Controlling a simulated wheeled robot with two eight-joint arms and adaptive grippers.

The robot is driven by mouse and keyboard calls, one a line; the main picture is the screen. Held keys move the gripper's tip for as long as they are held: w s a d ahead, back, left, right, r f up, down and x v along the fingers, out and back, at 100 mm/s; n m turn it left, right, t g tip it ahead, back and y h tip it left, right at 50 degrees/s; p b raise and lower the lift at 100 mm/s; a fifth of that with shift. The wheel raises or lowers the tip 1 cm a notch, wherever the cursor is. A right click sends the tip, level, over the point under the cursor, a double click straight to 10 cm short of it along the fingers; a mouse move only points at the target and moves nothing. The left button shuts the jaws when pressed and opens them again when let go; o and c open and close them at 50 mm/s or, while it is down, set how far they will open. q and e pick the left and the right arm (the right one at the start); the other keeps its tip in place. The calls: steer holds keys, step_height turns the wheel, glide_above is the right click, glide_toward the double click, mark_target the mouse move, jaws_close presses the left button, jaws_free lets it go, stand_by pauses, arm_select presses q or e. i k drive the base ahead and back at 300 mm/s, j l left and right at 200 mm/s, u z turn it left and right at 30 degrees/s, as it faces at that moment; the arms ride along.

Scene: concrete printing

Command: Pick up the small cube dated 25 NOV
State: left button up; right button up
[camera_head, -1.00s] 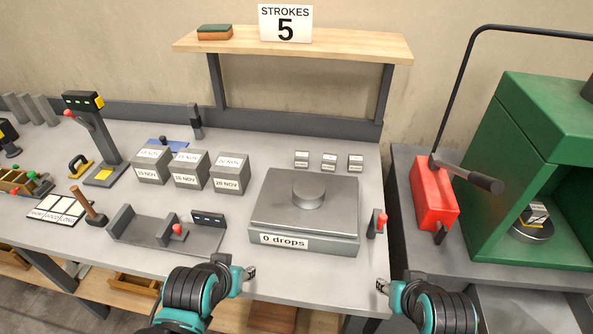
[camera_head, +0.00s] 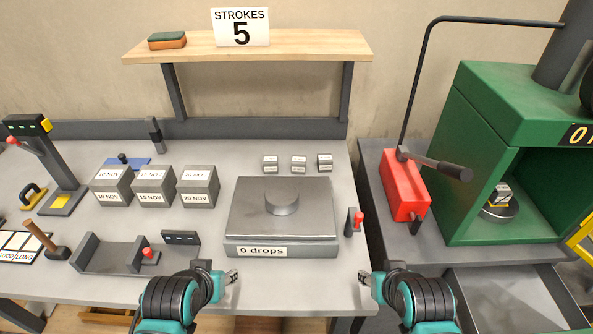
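Three small grey cubes with white labels stand in a row behind the metal plate: a left one (camera_head: 270,164), a middle one (camera_head: 298,165) and a right one (camera_head: 324,162). Their dates are too small to read, so I cannot tell which says 25 NOV. Another small labelled cube (camera_head: 502,194) sits on a round platen inside the green press; its label is unreadable too. My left gripper (camera_head: 231,277) and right gripper (camera_head: 364,279) are at the table's front, well apart from every cube. No cube is seen in either; their finger opening is unclear.
The flow table marked "0 drops" (camera_head: 240,250) lies between my grippers and the three cubes. Larger cubes dated 10, 15 and 20 NOV (camera_head: 154,186) stand left of it. A red-knobbed lever (camera_head: 356,220) and red pump (camera_head: 403,185) are to the right. A shelf (camera_head: 300,46) overhangs behind.

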mark_target(502, 194)
steer(key=z, duration=1.5)
steer(key=k, duration=0.5)
steer(key=k+l+u, duration=0.1)
steer(key=u, duration=1.15)
steer(key=l, duration=3.15)
